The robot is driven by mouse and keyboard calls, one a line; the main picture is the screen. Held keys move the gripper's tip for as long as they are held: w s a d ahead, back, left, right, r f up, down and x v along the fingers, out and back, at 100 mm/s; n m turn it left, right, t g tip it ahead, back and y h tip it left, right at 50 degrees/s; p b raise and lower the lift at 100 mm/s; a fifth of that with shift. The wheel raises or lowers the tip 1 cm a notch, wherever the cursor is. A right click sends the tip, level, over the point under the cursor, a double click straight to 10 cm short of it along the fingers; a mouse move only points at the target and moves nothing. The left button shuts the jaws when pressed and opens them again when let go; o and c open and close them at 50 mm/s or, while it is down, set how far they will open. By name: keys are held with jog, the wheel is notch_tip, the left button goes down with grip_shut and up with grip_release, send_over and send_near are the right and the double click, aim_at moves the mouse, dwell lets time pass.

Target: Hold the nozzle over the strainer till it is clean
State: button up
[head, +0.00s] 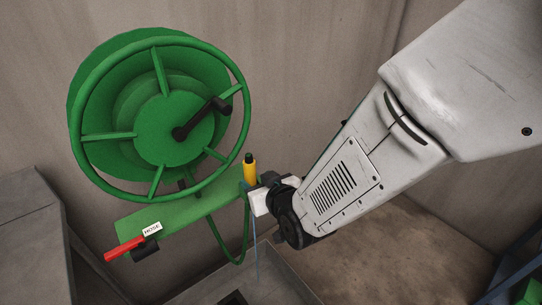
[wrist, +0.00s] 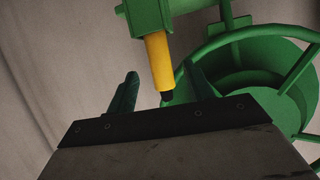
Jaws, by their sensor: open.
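The nozzle (head: 250,172) is a yellow tube with a black tip, standing upright at the right end of the green bracket below the hose reel. It also shows in the wrist view (wrist: 159,60). My gripper (head: 268,192) is right beside it in the head view, its fingers partly hidden. In the wrist view the two fingers of my gripper (wrist: 160,84) are apart, with the nozzle in line with the gap between them. I cannot tell whether they touch it. A thin blue line (head: 257,262) hangs below my gripper. No strainer is clearly recognisable.
A green hose reel (head: 160,125) with a black crank is at the wall. A red lever (head: 124,250) and a HOSE label (head: 152,229) are on its bracket. A grey basin (head: 285,270) with a dark square opening (head: 234,298) lies below. A grey block (head: 30,235) stands left.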

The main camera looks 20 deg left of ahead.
aim_at(252, 176)
jog(key=shift+x, duration=3)
jog(key=shift+c, duration=0.3)
grip_shut()
